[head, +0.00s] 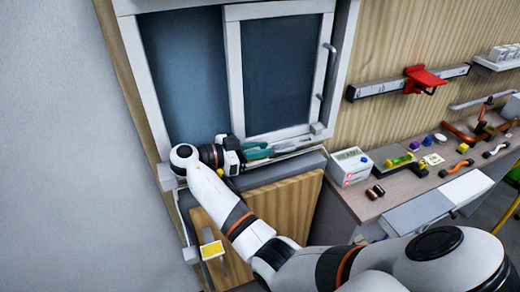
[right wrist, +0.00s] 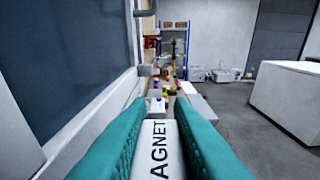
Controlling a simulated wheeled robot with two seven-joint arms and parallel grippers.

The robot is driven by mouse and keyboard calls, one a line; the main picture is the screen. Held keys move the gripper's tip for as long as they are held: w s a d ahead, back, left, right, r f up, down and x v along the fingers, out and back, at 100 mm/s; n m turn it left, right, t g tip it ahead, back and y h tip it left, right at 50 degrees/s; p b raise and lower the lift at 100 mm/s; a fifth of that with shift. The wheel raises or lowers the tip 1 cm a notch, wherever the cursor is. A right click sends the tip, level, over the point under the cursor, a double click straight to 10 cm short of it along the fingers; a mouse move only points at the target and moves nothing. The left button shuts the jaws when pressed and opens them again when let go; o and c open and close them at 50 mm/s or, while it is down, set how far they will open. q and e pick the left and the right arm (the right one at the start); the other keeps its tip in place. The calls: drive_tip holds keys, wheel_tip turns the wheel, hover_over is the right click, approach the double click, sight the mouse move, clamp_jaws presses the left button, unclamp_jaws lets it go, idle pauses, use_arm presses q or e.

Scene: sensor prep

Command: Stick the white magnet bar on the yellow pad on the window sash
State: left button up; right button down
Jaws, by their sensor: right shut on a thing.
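My right gripper (head: 262,151) reaches along the sill at the bottom of the window, its teal fingers pointing right. My left gripper is not in view.
A yellow square on a white piece (head: 212,250) is at the lower left. A white box (head: 350,166) and several small parts stand on the workbench (head: 400,195) at right. A red holder (head: 424,79) is on the wall rail. A vertical handle (head: 327,72) projects from the window.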

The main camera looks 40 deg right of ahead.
drive_tip(key=shift+s+a+f+b, duration=0.15)
drive_tip(key=shift+f+b, duration=0.15)
drive_tip(key=shift+f, duration=0.25)
idle(0.4)
drive_tip(key=c, duration=0.7)
unclamp_jaws()
drive_tip(key=shift+r, duration=0.1)
drive_tip(key=shift+r, duration=0.1)
drive_tip(key=shift+w+r+p, duration=0.2)
drive_tip(key=shift+r+p, duration=0.25)
drive_tip(key=shift+r, duration=0.35)
drive_tip(key=shift+a+r+p, duration=0.1)
drive_tip(key=shift+r+p, duration=0.2)
drive_tip(key=shift+r, duration=0.35)
drive_tip(key=shift+r+p, duration=1)
drive_tip(key=shift+r, duration=1.3)
drive_tip(key=shift+s+f, duration=0.1)
